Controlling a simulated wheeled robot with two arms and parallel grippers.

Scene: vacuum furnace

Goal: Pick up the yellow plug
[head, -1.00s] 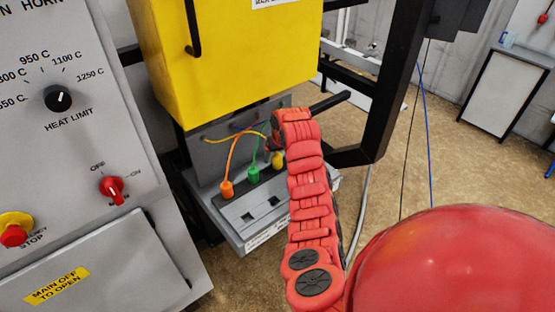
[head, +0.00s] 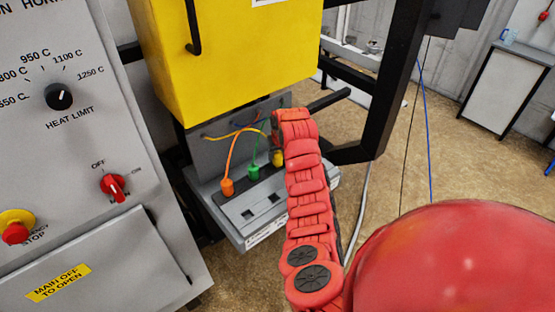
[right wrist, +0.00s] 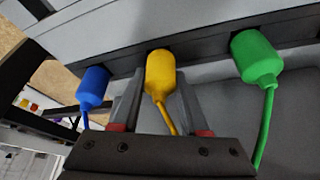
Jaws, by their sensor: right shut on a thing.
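The yellow plug (head: 277,158) stands at the black socket strip under the yellow cabinet, partly hidden by my right arm in the head view. In the right wrist view the yellow plug (right wrist: 159,72) is between the two fingers of my right gripper (right wrist: 158,92), which is shut on it. Its yellow cable runs back between the fingers. The plug's front end is close against the dark strip; I cannot tell whether it is fully seated. My right gripper's fingers are hidden in the head view. My left gripper is not in view.
A green plug (right wrist: 257,56) and a blue plug (right wrist: 93,86) flank the yellow one. An orange plug (head: 227,186) is further left in the head view. The yellow cabinet (head: 235,60) overhangs the sockets. A black frame post (head: 390,90) stands to the right.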

